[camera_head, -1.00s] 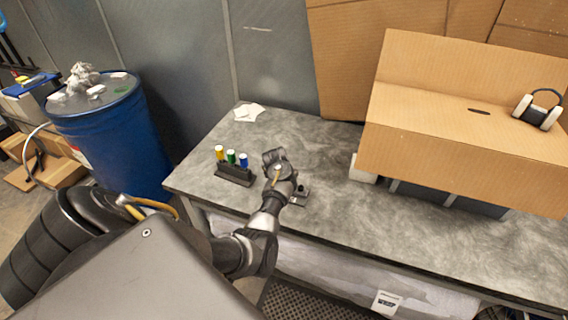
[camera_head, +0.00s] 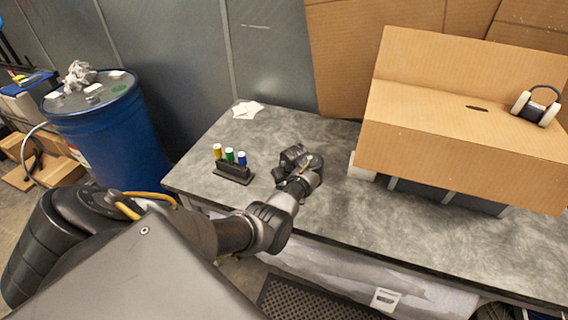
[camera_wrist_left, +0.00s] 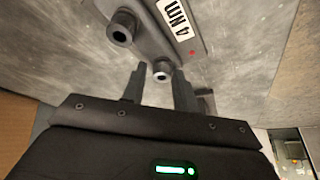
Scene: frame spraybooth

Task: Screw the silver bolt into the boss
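My left gripper (camera_head: 290,158) is over the worktable, right of a small black rack. In the left wrist view its two fingers (camera_wrist_left: 160,86) are apart and point at a dark fixture (camera_wrist_left: 165,30) with a "4 Nm" label. A short cylinder with a bright silver end (camera_wrist_left: 162,70) lies between the fingertips in the picture; it looks like the silver bolt. I cannot tell whether a finger touches it. A thicker dark round boss with a hole (camera_wrist_left: 120,28) stands on the fixture to its upper left. In the head view my gripper hides the fixture. My right gripper is not in view.
The black rack (camera_head: 233,175) holds yellow, green and blue-topped pieces on the grey table (camera_head: 400,225). A large cardboard box (camera_head: 455,150) with ear defenders (camera_head: 537,104) on it stands at right. White papers (camera_head: 248,110) lie at the back. A blue drum (camera_head: 110,135) stands at left.

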